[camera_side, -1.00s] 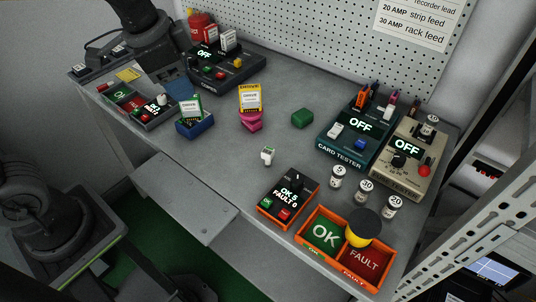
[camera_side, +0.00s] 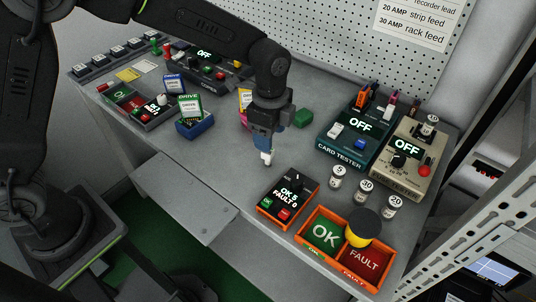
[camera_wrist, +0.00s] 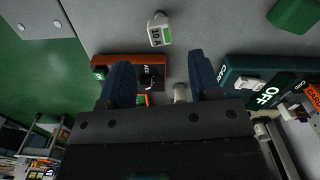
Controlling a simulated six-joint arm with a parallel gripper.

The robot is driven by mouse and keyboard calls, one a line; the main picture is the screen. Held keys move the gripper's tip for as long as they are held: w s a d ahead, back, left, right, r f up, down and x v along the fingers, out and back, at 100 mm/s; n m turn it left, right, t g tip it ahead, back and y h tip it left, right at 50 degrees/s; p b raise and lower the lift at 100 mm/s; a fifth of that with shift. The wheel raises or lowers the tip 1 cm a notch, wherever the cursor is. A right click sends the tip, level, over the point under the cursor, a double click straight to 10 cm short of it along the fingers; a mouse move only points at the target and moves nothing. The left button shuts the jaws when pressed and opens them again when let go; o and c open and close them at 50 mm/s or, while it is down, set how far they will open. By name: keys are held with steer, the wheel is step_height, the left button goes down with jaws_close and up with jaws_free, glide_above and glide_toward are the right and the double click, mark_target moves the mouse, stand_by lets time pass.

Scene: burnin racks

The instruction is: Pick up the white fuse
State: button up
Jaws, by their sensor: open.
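The white fuse (camera_side: 267,158) stands on the grey bench, left of and behind the small OK/FAULT counter box. In the wrist view the white fuse (camera_wrist: 160,29) shows dark markings and a green patch, beyond the fingertips and roughly centred between them. My gripper (camera_side: 263,142) points down close by the fuse and partly covers it in the side view. In the wrist view my gripper (camera_wrist: 161,72) has its two blue fingers spread apart, and the fuse is not between them. I cannot tell the exact height of the fingertips.
The counter box (camera_side: 287,198) and the orange OK/FAULT tray (camera_side: 307,245) lie to the front right. The card tester (camera_side: 347,140) and a green block (camera_side: 303,118) are behind.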

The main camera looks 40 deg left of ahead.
mark_target(271, 157)
steer(key=shift+f, duration=4)
steer(key=shift+c, duration=0.4)
steer(key=c, duration=0.9)
